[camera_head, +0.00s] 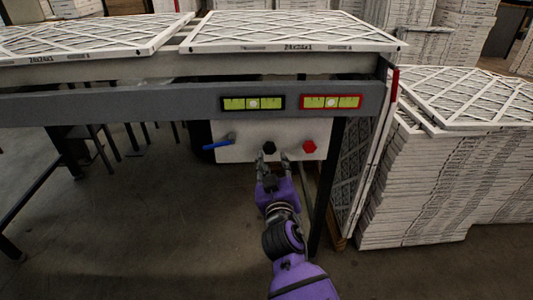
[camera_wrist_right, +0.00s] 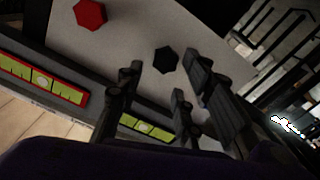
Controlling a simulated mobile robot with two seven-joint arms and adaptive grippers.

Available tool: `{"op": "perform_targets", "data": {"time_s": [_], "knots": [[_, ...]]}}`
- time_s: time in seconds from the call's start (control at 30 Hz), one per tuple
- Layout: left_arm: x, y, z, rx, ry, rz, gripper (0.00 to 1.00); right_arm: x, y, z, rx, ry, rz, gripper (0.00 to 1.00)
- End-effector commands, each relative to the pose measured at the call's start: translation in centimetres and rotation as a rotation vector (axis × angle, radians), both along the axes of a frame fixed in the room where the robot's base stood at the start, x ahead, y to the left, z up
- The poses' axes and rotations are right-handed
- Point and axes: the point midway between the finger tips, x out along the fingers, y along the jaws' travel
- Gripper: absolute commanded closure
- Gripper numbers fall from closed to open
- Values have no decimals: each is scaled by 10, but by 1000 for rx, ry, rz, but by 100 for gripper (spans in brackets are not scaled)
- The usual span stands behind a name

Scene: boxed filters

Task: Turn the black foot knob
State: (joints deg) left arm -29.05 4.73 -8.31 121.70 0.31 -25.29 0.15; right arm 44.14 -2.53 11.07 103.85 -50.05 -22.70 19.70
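The black foot knob (camera_head: 269,148) is a small dark hexagonal knob on a white panel (camera_head: 240,152) under the table's grey front rail. In the right wrist view the black knob (camera_wrist_right: 166,60) lies beyond the fingertips, with grey panel showing around it. My purple right gripper (camera_head: 271,164) points up at the panel just below the knob. Its fingers (camera_wrist_right: 166,80) are spread apart with nothing between them, and the knob appears in line with the gap. I cannot tell whether a fingertip touches the knob. My left gripper is not in view.
A red knob (camera_head: 309,147) is right of the black one and a blue lever (camera_head: 219,142) is left. Two level gauges, black-framed (camera_head: 253,103) and red-framed (camera_head: 330,102), sit on the rail above.

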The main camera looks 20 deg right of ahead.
Motion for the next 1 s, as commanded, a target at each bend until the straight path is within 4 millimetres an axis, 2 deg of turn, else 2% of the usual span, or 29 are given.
{"op": "perform_targets", "data": {"time_s": [0.2, 0.33, 0.5, 0.73, 0.77, 1.0], "knots": [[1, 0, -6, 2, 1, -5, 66, 36, -10, -1, -2, 1, 0, 66], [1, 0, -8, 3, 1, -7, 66, 51, -15, -1, -1, 0, 0, 66], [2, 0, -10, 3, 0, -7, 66, 61, -18, 0, -1, 0, 0, 66], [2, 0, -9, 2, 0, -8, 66, 62, -18, 0, 0, 1, 0, 66], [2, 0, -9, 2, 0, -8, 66, 62, -18, 0, 0, 1, 0, 67], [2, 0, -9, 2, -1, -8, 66, 62, -19, 0, 0, 1, -1, 99]]}}
